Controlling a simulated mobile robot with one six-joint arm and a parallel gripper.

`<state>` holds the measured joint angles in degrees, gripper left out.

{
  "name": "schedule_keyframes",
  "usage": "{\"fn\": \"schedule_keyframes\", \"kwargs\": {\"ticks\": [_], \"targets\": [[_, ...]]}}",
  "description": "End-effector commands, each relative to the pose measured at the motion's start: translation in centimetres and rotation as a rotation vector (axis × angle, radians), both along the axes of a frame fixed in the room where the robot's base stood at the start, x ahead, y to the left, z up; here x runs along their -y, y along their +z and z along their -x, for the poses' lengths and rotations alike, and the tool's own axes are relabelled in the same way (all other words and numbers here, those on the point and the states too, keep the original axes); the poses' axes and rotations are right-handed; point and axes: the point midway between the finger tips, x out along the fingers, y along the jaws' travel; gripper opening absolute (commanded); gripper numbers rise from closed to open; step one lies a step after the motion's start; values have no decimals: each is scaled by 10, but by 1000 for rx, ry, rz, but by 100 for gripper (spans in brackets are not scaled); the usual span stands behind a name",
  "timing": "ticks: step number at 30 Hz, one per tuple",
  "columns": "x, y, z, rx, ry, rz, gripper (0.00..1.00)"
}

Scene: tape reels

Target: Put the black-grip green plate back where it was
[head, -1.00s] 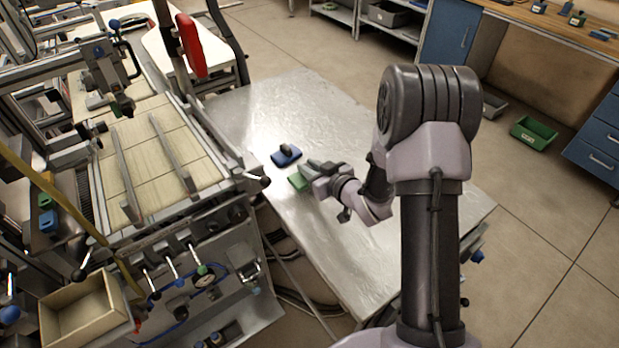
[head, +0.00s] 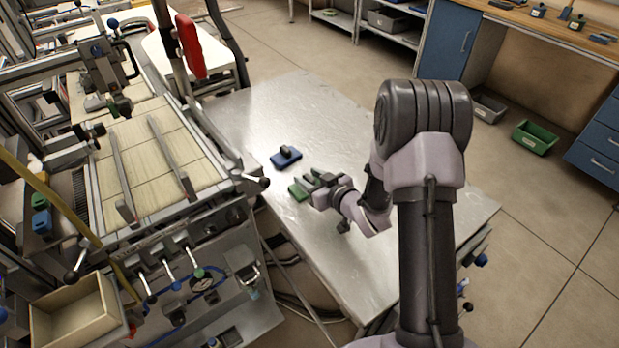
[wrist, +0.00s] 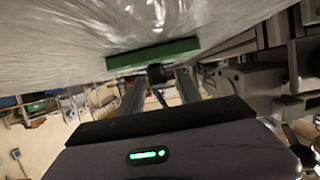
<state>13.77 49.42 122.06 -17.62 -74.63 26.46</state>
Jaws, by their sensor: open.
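The green plate (head: 299,191) lies on the metal table, near its left edge and in front of the blue plate. It also shows in the wrist view (wrist: 152,54) as a flat green slab against the table surface. Its black grip (wrist: 158,73) stands between the two fingers of my gripper (wrist: 160,88), with room visible on either side. My gripper (head: 315,179) is open around the grip and reaches in from the right. In the head view the fingers partly hide the plate and grip.
The blue plate with a dark grip (head: 286,158) lies just behind the green one. The metal table (head: 300,105) is otherwise bare. A machine with a tiled bed (head: 150,165) stands close on the left. A green bin (head: 535,137) is on the floor at right.

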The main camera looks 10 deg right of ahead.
Motion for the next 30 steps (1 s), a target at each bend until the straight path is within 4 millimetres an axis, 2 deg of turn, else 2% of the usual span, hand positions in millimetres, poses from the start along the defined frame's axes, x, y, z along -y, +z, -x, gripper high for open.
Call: {"fn": "schedule_keyframes", "kwargs": {"ticks": [2,13,17,20,23,25,26,28,29,30], "targets": [[2,6,3,-1,-1,0,41],[37,39,87,-2,-4,-1,41],[43,44,101,-2,-2,1,41],[53,59,95,-31,-48,49,41],[77,103,85,-123,-200,142,41],[90,145,97,-213,-344,169,41],[91,163,108,-255,-401,163,41],[83,198,145,-357,-513,110,41],[75,210,165,-403,-547,75,41],[62,223,192,-465,-577,19,41]]}}
